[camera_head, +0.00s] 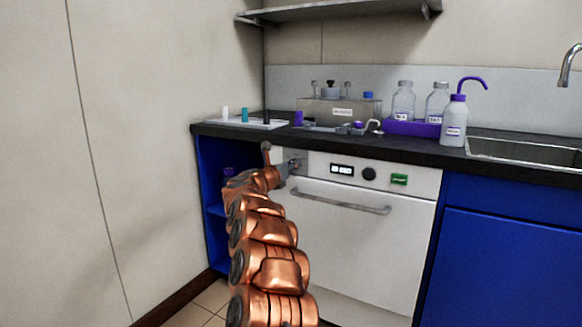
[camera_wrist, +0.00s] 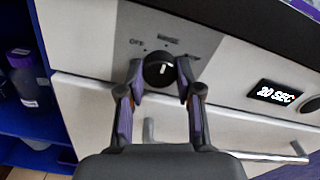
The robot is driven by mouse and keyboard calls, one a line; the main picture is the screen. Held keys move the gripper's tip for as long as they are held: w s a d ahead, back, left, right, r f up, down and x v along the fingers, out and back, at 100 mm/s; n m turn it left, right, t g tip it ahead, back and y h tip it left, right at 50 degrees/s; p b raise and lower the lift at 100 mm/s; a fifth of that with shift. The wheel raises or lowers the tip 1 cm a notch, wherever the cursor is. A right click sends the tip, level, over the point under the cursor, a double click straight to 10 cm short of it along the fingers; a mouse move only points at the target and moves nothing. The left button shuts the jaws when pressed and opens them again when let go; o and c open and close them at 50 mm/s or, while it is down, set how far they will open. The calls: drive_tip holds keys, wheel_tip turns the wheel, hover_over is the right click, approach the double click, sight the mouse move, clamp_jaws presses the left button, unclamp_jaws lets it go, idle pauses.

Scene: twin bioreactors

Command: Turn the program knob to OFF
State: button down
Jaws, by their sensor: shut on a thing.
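The program knob (camera_wrist: 158,70) is a round black dial with a white pointer mark on the washer's pale front panel. In the wrist view the label OFF is to its upper left and RINSE is above it, with another label at right too blurred to read. The white mark points roughly upward, toward the RINSE side. My gripper (camera_wrist: 159,75) is shut on the knob, one finger on each side. In the head view my gripper (camera_head: 287,168) is at the panel's left end, and the knob is not clearly visible there.
A display (camera_wrist: 274,95) reads 20 SEC. Right of it are another round black knob (camera_head: 369,174) and a green switch (camera_head: 399,179). The door handle (camera_head: 340,201) juts out below the panel. The dark counter (camera_head: 400,149) overhangs above. An open blue cabinet (camera_head: 212,180) stands left.

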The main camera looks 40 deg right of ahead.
drive_tip(key=shift+p, duration=0.3)
drive_tip(key=n+p, duration=1.1)
drive_tip(key=p, duration=0.1)
drive_tip(key=shift+r+n+p, duration=0.1)
drive_tip(key=shift+n+p, duration=0.2)
drive_tip(key=shift+p, duration=0.1)
drive_tip(key=shift+n, duration=0.3)
drive_tip(key=c, duration=0.8)
unclamp_jaws()
drive_tip(key=shift+o, duration=0.2)
drive_tip(key=shift+s, duration=0.1)
